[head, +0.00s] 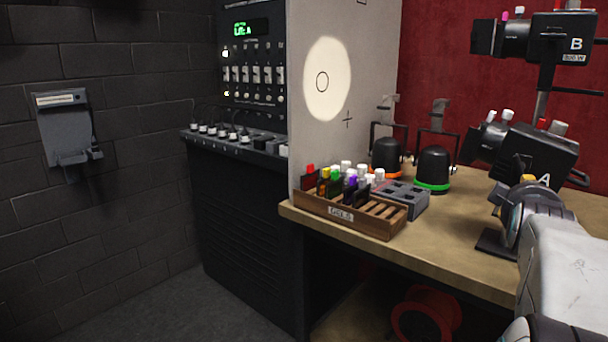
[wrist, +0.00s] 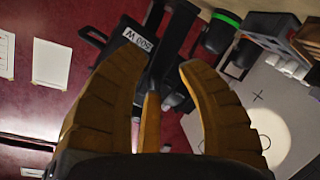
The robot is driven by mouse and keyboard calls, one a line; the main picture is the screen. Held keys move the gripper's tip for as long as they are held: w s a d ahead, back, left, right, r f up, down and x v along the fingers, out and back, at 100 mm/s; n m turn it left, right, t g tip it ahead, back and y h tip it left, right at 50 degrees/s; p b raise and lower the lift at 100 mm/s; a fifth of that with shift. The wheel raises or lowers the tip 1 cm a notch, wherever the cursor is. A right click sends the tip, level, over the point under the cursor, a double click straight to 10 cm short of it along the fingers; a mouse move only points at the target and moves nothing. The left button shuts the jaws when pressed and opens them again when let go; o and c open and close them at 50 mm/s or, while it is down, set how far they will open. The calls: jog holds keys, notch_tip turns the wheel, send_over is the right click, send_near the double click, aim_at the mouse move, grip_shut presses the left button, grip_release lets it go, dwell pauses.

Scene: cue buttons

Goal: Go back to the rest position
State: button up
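My gripper (wrist: 160,64) shows in the wrist view with its yellow fingers spread apart and nothing held between them. Beyond the fingers is a black lamp with a "500 W" label (wrist: 138,40), apart from them as far as I can see. In the head view my pale arm reaches in from the lower right, over the right end of the wooden bench (head: 450,235). The fingers are mostly hidden there behind the wrist, beside lamp A (head: 535,155).
Lamp B (head: 560,40) is above lamp A on a stand. A wooden gel rack (head: 372,222), a grey block (head: 405,198) and two small lamps, orange-ringed (head: 388,155) and green-ringed (head: 433,168), stand on the bench. A black control rack (head: 255,75) is left. The floor at lower left is clear.

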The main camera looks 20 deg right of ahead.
jog(key=w+a+f+n+y+p, duration=0.15)
jog(key=a+y+p, duration=0.7)
jog(key=a, duration=1.35)
jog(key=s+a+f+g+y+p, duration=0.2)
jog(key=s+a+g+p, duration=0.4)
jog(key=s+a+p, duration=0.4)
jog(key=s+a+y, duration=0.1)
jog(key=s+a, duration=0.4)
jog(key=a, duration=0.1)
jog(key=shift+a+y+p, duration=0.15)
jog(key=shift+y+p, duration=0.15)
jog(key=shift+y, duration=0.05)
jog(key=shift+r+n, duration=0.1)
jog(key=shift+n, duration=0.15)
